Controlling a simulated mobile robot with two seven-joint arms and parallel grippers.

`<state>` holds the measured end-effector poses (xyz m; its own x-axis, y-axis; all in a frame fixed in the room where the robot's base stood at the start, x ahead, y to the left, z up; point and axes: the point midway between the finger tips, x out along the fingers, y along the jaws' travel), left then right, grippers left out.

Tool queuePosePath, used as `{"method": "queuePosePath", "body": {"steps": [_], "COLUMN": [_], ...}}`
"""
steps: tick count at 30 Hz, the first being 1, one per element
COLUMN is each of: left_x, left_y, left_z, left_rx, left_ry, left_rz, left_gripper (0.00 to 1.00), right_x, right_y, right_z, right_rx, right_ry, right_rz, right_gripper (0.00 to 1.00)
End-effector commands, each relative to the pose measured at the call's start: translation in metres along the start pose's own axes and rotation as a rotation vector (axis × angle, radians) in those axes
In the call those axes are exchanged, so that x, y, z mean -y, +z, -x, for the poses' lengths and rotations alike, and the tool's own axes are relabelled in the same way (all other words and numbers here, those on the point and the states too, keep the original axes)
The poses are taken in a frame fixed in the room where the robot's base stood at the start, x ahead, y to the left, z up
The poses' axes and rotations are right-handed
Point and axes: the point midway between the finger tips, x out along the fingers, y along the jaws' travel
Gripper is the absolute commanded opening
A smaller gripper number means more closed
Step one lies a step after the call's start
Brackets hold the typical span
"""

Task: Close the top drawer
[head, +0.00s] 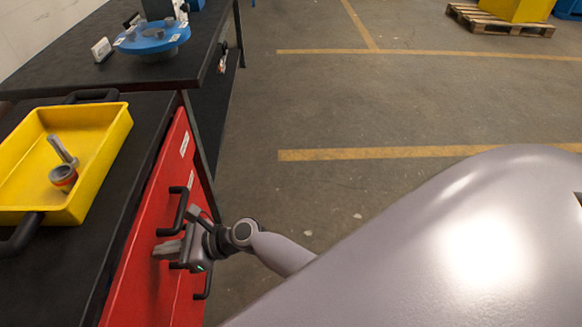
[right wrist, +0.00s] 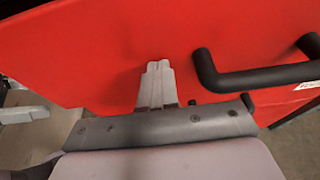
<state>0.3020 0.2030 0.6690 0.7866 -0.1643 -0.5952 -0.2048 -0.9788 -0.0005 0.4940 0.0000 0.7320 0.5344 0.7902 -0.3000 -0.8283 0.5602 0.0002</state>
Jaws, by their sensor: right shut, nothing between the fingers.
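The red drawer front (head: 150,240) of the cabinet faces right under the black worktop. A black bar handle (head: 178,212) sits on its upper part; a black handle also shows in the right wrist view (right wrist: 255,75). I cannot tell how far, if at all, the top drawer stands out. My right gripper (head: 166,249) is shut and empty, beside the handle and close to the red front. In the right wrist view its closed fingers (right wrist: 157,72) point at the red face, left of the handle; contact is unclear. My left gripper is out of view.
A yellow tray (head: 112,135) with grey metal parts (head: 63,150) stands on the black worktop (head: 65,265). A blue round fixture (head: 152,38) stands on the table behind. Lower handles (head: 204,285) are partly hidden by my gripper. The floor to the right is open.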

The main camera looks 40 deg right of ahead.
Motion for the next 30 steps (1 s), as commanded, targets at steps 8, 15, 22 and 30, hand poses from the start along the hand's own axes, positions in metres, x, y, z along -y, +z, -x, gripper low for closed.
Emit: {"method": "queuePosePath", "body": {"steps": [8, 15, 22, 30], "left_x": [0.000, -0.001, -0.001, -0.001], "left_y": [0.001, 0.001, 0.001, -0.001], "left_z": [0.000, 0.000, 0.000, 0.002], "left_rx": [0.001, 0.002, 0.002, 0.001], "left_ry": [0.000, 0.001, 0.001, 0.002], "left_rz": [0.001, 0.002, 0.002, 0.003], "left_gripper": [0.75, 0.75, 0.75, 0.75], "right_x": [0.000, -0.001, -0.001, 0.000], "right_y": [0.006, 0.008, 0.010, 0.012], "right_z": [-0.017, -0.023, -0.025, -0.019], "right_rx": [0.000, 0.002, 0.005, 0.007], "right_ry": [0.001, 0.000, 0.000, -0.001], "right_rz": [0.000, 0.001, 0.002, 0.005], "right_gripper": [0.00, 0.00, 0.00, 0.00]}}
